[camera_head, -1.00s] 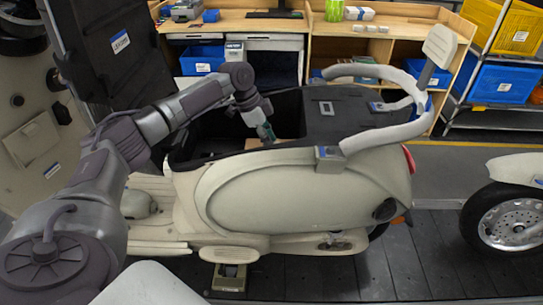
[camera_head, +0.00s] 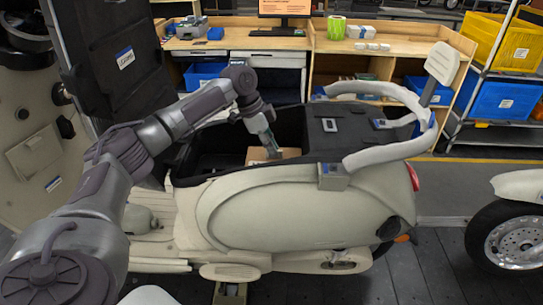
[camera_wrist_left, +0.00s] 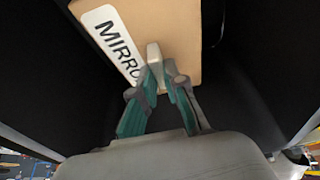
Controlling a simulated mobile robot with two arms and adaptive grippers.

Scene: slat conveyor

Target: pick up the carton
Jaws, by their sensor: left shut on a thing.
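The carton (camera_head: 285,154) is a brown cardboard box inside the open black compartment of the cream scooter (camera_head: 290,215). In the left wrist view the carton (camera_wrist_left: 188,25) has a white label whose visible letters read "MIRRO". My left gripper (camera_head: 271,148) reaches down into the compartment from the left. Its green-grey fingers are shut on a pale raised part at the carton's edge, seen in the left wrist view. The carton's lower part is hidden by the compartment rim, so I cannot tell whether it is off the floor. My right gripper is not in view.
A dark panel (camera_head: 115,60) stands upright at the left. Wooden workbenches (camera_head: 385,45) are behind, and a rack with blue bins (camera_head: 503,98) is at the right.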

